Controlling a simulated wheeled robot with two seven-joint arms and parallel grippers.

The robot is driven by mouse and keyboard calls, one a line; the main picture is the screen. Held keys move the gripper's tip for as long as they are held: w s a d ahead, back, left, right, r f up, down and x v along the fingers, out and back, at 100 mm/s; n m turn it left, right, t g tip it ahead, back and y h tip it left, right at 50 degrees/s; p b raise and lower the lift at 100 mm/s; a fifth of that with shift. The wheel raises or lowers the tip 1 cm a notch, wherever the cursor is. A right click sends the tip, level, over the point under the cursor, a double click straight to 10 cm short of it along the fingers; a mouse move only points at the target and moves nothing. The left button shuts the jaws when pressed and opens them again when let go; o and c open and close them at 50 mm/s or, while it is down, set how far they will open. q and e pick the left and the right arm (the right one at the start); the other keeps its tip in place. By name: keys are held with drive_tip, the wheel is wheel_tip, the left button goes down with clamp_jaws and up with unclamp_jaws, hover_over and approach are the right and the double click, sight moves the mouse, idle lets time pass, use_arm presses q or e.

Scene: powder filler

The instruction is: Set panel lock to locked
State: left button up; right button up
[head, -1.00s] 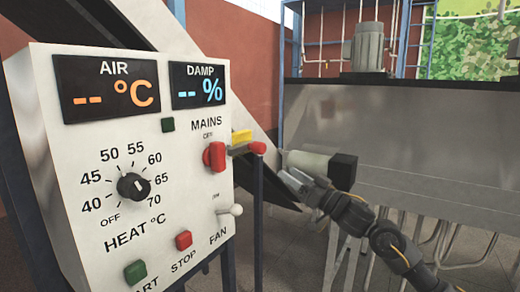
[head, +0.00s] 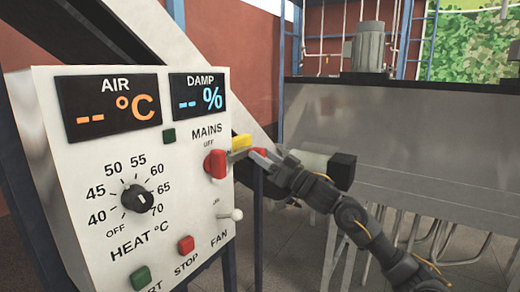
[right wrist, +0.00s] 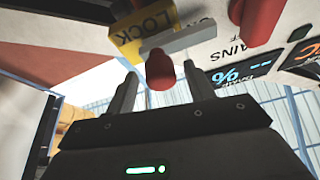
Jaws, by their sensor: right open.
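The panel lock is a yellow block (head: 241,141) on the right edge of the white control panel. In the right wrist view, this yellow block (right wrist: 134,46) reads LOCK. A grey lever (right wrist: 180,42) lies beside it and ends in a red knob (right wrist: 160,72). In the head view the red knob (head: 260,151) is partly hidden by my fingers. My right gripper (head: 266,156) is open at the knob. In the right wrist view the knob shows between the spread fingertips of the right gripper (right wrist: 161,78), with gaps on both sides. My left gripper is not in view.
The red MAINS switch (head: 215,164) sits close left of the lever, reading near OFF. The FAN toggle (head: 231,215) is below it. A black and white cylinder (head: 325,165) is behind my right gripper. A large metal tank (head: 420,130) stands at the right.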

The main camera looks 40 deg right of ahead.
drive_tip(key=shift+w+a+r, duration=0.2)
drive_tip(key=shift+w+r, duration=0.05)
drive_tip(key=shift+w, duration=0.35)
drive_tip(key=shift+c, duration=0.4)
clamp_jaws()
drive_tip(key=a, duration=0.1)
drive_tip(key=s+a+p, duration=0.1)
drive_tip(key=a, duration=0.1)
drive_tip(key=shift+a+f, duration=0.1)
drive_tip(key=shift+f, duration=0.05)
drive_tip(key=shift+c, duration=1.7)
unclamp_jaws()
drive_tip(key=o, duration=0.4)
drive_tip(key=shift+a, duration=0.15)
